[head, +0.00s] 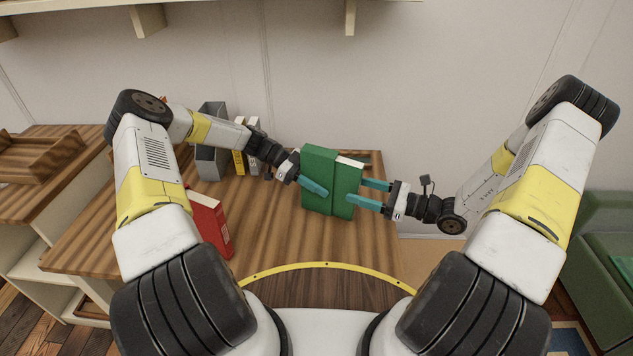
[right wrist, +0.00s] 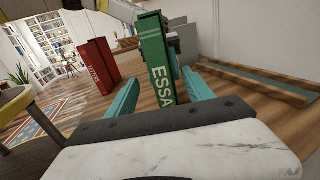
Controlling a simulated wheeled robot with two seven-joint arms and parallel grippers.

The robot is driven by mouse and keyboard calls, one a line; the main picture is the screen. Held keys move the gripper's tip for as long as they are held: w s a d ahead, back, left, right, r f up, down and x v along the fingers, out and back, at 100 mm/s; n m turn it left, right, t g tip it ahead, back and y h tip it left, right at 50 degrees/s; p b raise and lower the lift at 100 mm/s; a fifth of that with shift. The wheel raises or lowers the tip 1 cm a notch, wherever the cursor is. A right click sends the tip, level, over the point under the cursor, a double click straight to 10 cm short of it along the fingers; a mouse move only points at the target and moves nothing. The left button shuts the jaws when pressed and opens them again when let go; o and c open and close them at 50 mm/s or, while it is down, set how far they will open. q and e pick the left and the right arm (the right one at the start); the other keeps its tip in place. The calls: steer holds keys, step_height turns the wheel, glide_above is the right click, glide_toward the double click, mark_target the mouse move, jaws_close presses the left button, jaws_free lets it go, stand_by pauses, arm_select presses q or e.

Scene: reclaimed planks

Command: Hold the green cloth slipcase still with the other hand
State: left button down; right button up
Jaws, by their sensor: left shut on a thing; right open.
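The green cloth slipcase (head: 318,165) stands upright on the wooden table in the head view. A green book (head: 345,200) sticks out of its right side, with white pages at the top. Its spine (right wrist: 158,62), lettered "ESSA", faces the right wrist view. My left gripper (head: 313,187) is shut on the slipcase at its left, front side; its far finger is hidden. My right gripper (head: 366,193) is open at the book's right edge. In the right wrist view its fingers lie on either side of the spine, apparently without gripping it.
A red book (head: 208,222) stands on the table at the left front. A grey holder (head: 212,140) and several thin upright books (head: 240,158) stand at the back left. A wall shelf (head: 240,3) hangs above. The table (head: 270,225) in front of the slipcase is clear.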

steer(key=o, duration=0.6)
steer(key=shift+d, duration=0.15)
steer(key=shift+c, duration=0.2)
steer(key=shift+d, duration=0.1)
steer(key=v, duration=1.2)
steer(key=shift+r, duration=0.1)
steer(key=c, duration=0.5)
steer(key=shift+w+a+r, duration=0.1)
steer(key=shift+a+r, duration=0.2)
steer(key=c, duration=0.3)
step_height(320, 180, up, 6)
steer(key=w+a+g+h, duration=0.1)
steer(key=a+g+h, duration=0.1)
steer(key=a+h, duration=0.15)
steer(key=shift+h, duration=0.45)
steer(key=x, duration=1.1)
steer(key=shift+w+d+f, duration=0.1)
steer(key=shift+w+f, duration=0.15)
steer(key=shift+w, duration=0.1)
steer(key=shift+t, duration=0.3)
